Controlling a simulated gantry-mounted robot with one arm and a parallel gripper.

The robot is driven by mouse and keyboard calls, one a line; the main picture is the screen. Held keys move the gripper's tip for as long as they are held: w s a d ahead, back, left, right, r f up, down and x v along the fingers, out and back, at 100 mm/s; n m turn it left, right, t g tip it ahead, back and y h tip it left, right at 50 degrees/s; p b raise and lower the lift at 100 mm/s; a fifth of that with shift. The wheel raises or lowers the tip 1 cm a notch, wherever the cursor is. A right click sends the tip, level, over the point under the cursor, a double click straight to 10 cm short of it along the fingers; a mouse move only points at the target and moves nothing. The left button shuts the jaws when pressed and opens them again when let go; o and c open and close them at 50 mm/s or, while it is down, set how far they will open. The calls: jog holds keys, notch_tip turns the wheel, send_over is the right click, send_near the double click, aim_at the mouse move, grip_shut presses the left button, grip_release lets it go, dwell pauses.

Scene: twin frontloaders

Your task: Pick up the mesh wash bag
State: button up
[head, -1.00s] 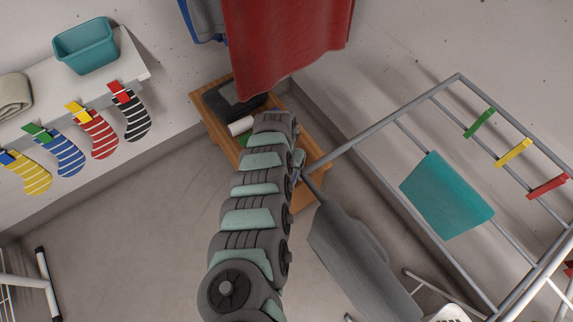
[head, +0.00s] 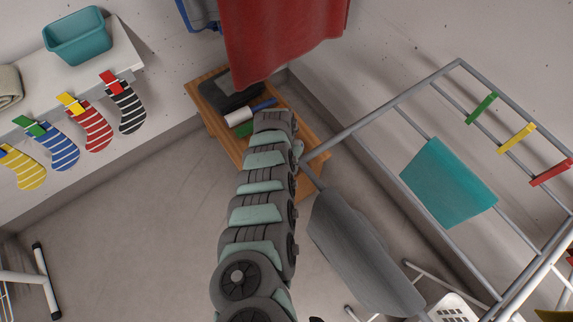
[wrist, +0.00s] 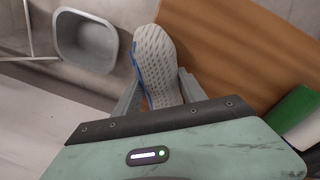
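The mesh wash bag (wrist: 158,62) is white with dark perforations and a blue edge on its left side. In the wrist view it lies between the two fingers of my gripper (wrist: 161,80) and reaches beyond the fingertips. The fingers flank it closely on both sides; whether they press on it I cannot tell. Its near end is hidden by the gripper body. In the head view my arm covers the gripper, and I cannot make out the bag there.
A grey basin (wrist: 86,42) sits left of the bag in the wrist view. A drying rack (head: 430,80) stands right; a red cloth (head: 285,40) hangs above.

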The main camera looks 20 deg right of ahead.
jog(key=c, duration=0.9)
jog(key=shift+s+a+r+p, duration=0.15)
jog(key=shift+s+p, duration=0.15)
jog(key=shift+p, duration=0.3)
jog(key=shift+s+a+p, duration=0.35)
jog(key=shift+s+p, duration=0.35)
jog(key=shift+s+a+p, duration=0.45)
jog(key=shift+s+p, duration=0.05)
jog(key=shift+s, duration=0.25)
jog(key=shift+f, duration=0.2)
jog(key=o, duration=1.5)
jog(key=shift+o, duration=0.2)
jog(key=shift+w+r, duration=0.1)
